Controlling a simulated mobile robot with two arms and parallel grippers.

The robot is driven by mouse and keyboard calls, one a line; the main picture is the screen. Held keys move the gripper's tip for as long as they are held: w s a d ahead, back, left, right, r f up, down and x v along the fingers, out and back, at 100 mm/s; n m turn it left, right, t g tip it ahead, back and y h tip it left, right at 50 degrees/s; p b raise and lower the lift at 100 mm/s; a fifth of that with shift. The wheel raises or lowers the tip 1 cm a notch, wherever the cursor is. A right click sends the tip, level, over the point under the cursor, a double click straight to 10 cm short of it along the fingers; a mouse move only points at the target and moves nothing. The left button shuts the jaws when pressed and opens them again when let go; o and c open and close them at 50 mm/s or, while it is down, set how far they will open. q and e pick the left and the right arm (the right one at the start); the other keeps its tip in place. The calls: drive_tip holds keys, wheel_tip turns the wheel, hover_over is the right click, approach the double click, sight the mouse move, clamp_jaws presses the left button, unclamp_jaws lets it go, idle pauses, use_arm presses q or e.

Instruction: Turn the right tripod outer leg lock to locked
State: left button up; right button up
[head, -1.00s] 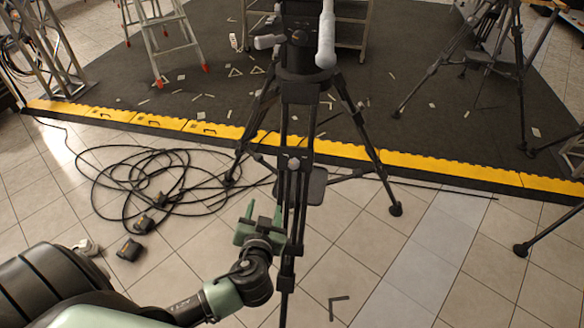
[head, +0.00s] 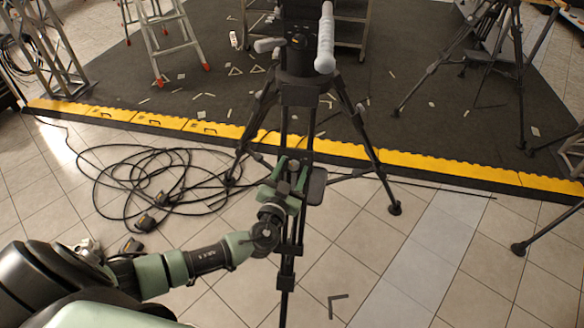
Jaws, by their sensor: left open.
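A black tripod (head: 284,135) stands upright in front of me, its legs spread on the tiled floor. A small grey lock knob (head: 293,164) sits on its near leg at about mid-height. My left gripper (head: 292,168), with green fingers, is open at this knob, with a finger on either side of it. The fingers partly cover the knob, so I cannot tell whether they touch it or how the lock is turned. My right gripper is not in view.
A dark pad (head: 317,186) sits just right of the left gripper. A coiled black cable (head: 130,185) lies on the floor at left. A yellow-edged dark mat (head: 400,165) lies behind. Another tripod (head: 515,75) stands at right; a ladder (head: 165,40) stands at back left.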

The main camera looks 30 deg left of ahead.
use_arm(q)
clamp_jaws()
